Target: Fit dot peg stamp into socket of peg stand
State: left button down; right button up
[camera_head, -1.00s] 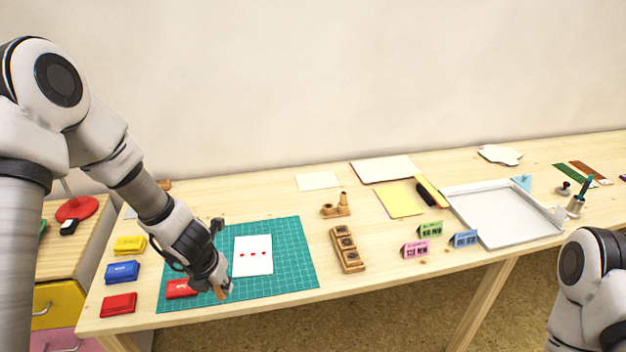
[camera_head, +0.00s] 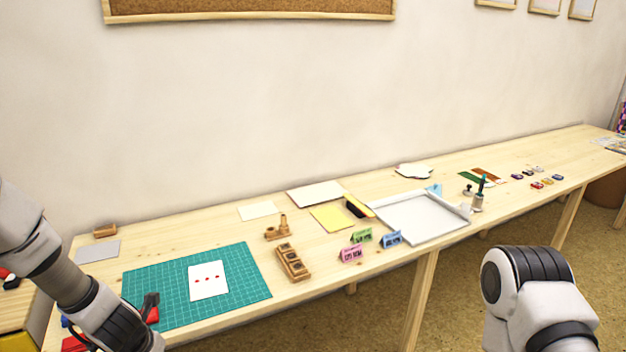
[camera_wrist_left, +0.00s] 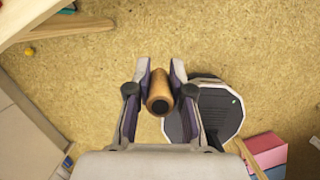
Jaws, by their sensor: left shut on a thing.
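In the head view, my left wrist is at the lower left by the mat, and the stamp is hidden there. A small wooden stand (camera_head: 277,233) with upright parts, apparently the peg stand, sits mid-table, to the right of the mat and apart from my gripper. My right arm shows at the lower right, its gripper out of view.
A wooden block (camera_head: 291,263) with several dark recesses stands in front of the small stand. Small folded signs (camera_head: 352,254) and a white tray (camera_head: 415,237) are further right.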

pick_arm(q)
jog(key=w+d+f+m+g+h, duration=0.1)
jog(key=w+d+m+h, duration=0.15)
jog(key=d+m, duration=0.45)
jog(key=w+d+f+m+g+h, duration=0.15)
jog(key=w+d+m, duration=0.3)
jog(key=m, duration=0.55)
jog(key=s+d+r+m+g+y, duration=0.1)
jog(key=s+r+m+g+y, duration=0.1)
jog(key=m, duration=1.7)
jog(key=s+g+y, duration=0.1)
jog(key=s+g, duration=0.1)
jog(key=s, duration=0.1)
jog(key=shift+s+d+r+y, duration=0.15)
jog(key=shift+d+r+y, duration=0.2)
jog(key=shift+y, duration=0.05)
